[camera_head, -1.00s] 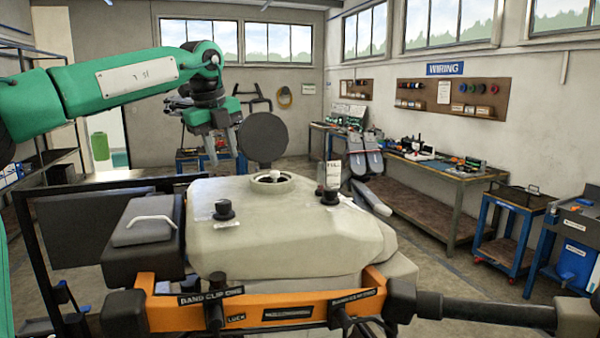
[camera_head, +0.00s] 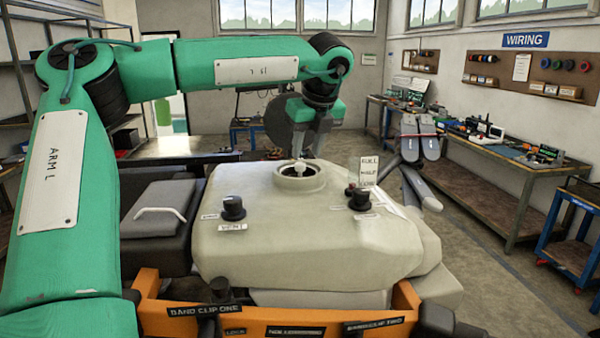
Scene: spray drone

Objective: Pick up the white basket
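The pale tank (camera_head: 310,235) has a round open neck (camera_head: 300,184) on top. A small white knob (camera_head: 299,168) shows inside the neck, likely the top of the white basket; the rest of the basket is hidden in the tank. My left gripper (camera_head: 309,152) points down just above and behind the knob, apart from it as far as I can see. Its fingers look spread with nothing between them. The dark round lid (camera_head: 276,122) stands raised behind the neck, partly covered by the gripper. My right gripper is not in view.
Two black knobs (camera_head: 233,208) (camera_head: 360,199) stand on the tank beside the neck. A white FULL/HALF label (camera_head: 369,171) stands upright at the right. Grey folded arms (camera_head: 420,145) rise behind it. An orange frame (camera_head: 280,319) crosses the front. Workbenches (camera_head: 525,185) line the right wall.

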